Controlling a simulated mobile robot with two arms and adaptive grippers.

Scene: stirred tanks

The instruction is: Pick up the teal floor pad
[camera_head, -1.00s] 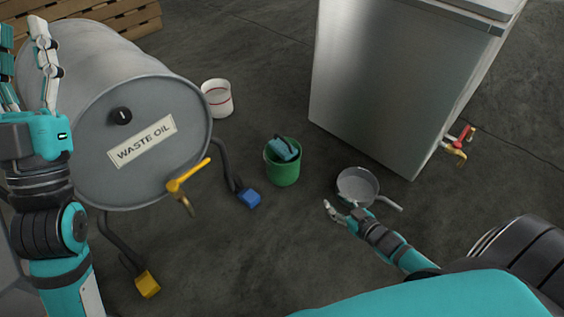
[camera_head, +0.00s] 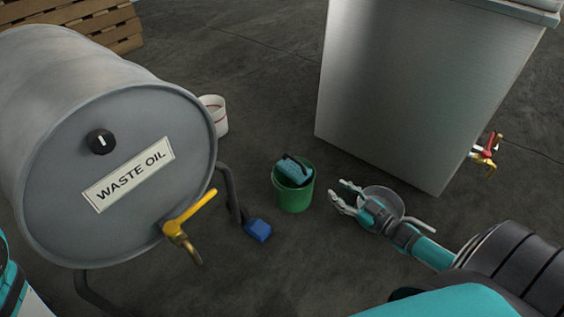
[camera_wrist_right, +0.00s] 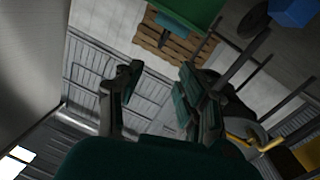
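The teal floor pad (camera_head: 294,172), a teal block with a dark handle, sits tilted in the mouth of a green bucket (camera_head: 293,196) on the floor. Its lower part is hidden inside the bucket. My right gripper (camera_head: 345,191) is to the right of the bucket, apart from it, with its fingers spread and nothing between them. In the right wrist view the open fingers (camera_wrist_right: 160,88) also show, with the green bucket (camera_wrist_right: 195,10) at the top edge. My left gripper is out of view; only a bit of my left arm shows at the left edge.
A grey waste oil drum (camera_head: 120,150) with a yellow-handled tap (camera_head: 187,222) stands left of the bucket. A blue foot (camera_head: 258,230) is near it. A grey pan (camera_head: 385,193) lies behind my right gripper. A white bucket (camera_head: 215,112) stands further back.

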